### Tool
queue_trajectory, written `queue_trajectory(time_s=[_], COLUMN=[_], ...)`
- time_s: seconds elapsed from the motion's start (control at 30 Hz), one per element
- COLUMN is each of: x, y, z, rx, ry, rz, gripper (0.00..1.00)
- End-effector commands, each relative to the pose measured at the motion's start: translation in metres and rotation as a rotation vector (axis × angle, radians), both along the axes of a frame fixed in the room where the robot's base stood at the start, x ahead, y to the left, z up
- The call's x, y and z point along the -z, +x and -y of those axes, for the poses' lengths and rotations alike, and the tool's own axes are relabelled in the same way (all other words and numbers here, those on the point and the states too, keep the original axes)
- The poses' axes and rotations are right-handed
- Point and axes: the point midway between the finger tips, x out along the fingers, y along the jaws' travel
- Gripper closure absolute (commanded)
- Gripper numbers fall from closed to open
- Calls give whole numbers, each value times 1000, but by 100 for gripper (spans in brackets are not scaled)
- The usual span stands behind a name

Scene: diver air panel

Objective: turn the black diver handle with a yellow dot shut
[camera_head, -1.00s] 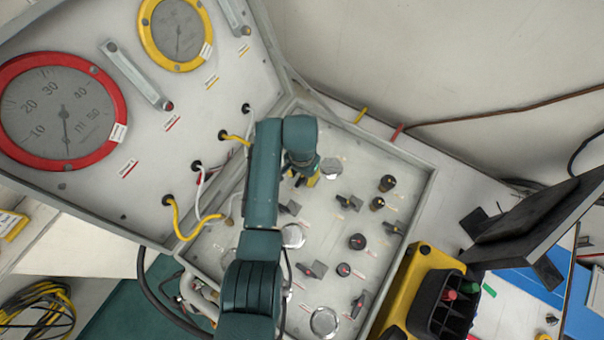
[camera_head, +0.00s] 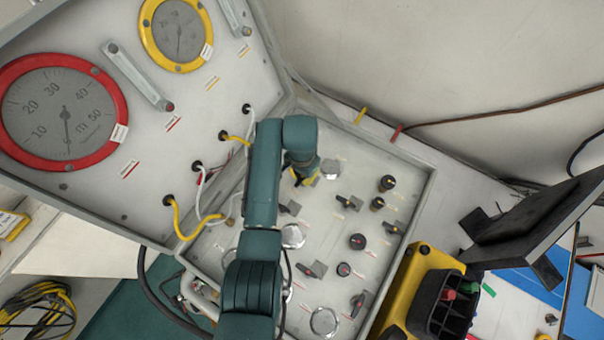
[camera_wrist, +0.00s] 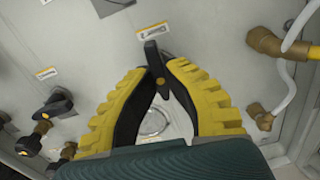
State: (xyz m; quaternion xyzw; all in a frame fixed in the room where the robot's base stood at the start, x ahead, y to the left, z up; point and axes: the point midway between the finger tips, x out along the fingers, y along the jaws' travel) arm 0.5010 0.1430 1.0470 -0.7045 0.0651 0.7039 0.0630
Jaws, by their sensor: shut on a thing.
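The black diver handle with a yellow dot (camera_wrist: 155,62) stands between my fingertips in the wrist view. Its lever points up in that picture, slightly to the left, toward a small yellow-edged label (camera_wrist: 153,32). My gripper (camera_wrist: 157,74) has yellow ribbed fingers with black inner pads, and their tips are closed on the handle's sides. In the head view my gripper (camera_head: 305,178) is low over the upper left part of the flat panel (camera_head: 345,150). The handle is hidden there by my wrist and fingers.
Other black handles (camera_head: 348,202) and round knobs (camera_head: 357,241) stand to the right on the panel. The upright panel carries a red-rimmed gauge (camera_head: 118,98), a yellow-rimmed gauge (camera_head: 147,38) and hoses. In the wrist view, brass fittings (camera_wrist: 263,42) stand at right.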

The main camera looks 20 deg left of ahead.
Motion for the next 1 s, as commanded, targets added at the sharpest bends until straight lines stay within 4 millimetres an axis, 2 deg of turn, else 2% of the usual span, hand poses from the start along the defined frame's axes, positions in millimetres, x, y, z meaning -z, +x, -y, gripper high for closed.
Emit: queue_trajectory(time_s=[0.27, 1.0], x=[1, 3], y=[-1, 0], z=[0, -1], rx=[198, 899], ry=[0, 0], rz=[-4, -4], gripper=[100, 100])
